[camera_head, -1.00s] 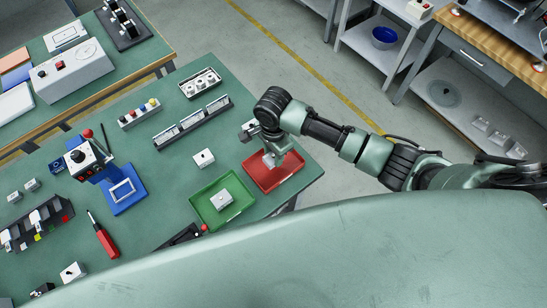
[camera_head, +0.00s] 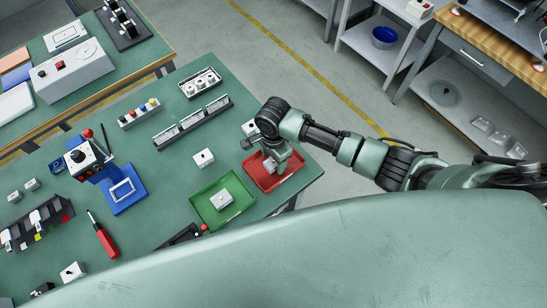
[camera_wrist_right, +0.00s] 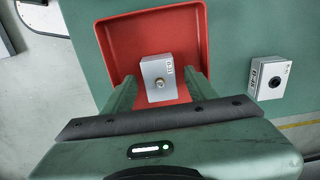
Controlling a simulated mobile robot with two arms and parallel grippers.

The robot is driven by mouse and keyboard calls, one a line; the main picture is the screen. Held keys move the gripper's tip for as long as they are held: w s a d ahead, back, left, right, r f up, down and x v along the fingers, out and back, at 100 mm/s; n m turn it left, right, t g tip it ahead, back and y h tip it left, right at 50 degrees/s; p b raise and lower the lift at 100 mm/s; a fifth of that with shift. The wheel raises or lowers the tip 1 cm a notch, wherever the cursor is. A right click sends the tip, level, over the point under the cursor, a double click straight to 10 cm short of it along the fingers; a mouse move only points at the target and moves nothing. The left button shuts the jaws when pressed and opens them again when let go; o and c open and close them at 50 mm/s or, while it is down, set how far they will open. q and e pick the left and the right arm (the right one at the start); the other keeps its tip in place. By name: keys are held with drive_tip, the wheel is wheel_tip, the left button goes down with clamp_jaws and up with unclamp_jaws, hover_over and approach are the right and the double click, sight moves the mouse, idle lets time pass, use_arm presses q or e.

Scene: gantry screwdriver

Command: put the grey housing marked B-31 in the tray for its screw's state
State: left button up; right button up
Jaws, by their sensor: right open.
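A grey housing (camera_wrist_right: 157,74) sits in the red tray (camera_wrist_right: 135,40), with a round metal screw head on its top face. Its small label is hard to read for certain. My right gripper (camera_wrist_right: 161,88) is open, its fingers on either side of the housing. In the head view my right gripper (camera_head: 271,163) is over the red tray (camera_head: 290,178) and hides much of the housing. The green tray (camera_head: 240,205) holds another grey housing (camera_head: 221,199). My left gripper is in neither view.
A loose housing with a dark hole (camera_wrist_right: 269,78) lies outside the red tray; a loose housing (camera_head: 204,158) also shows in the head view. A long grey rack (camera_head: 192,123), blue fixture (camera_head: 123,194) and red screwdriver (camera_head: 104,236) are further left. The table's edge is close right.

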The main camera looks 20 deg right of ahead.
sight(273, 161)
wheel_tip(273, 161, up, 12)
drive_tip(key=shift+r, duration=0.15)
idle(0.3)
idle(0.5)
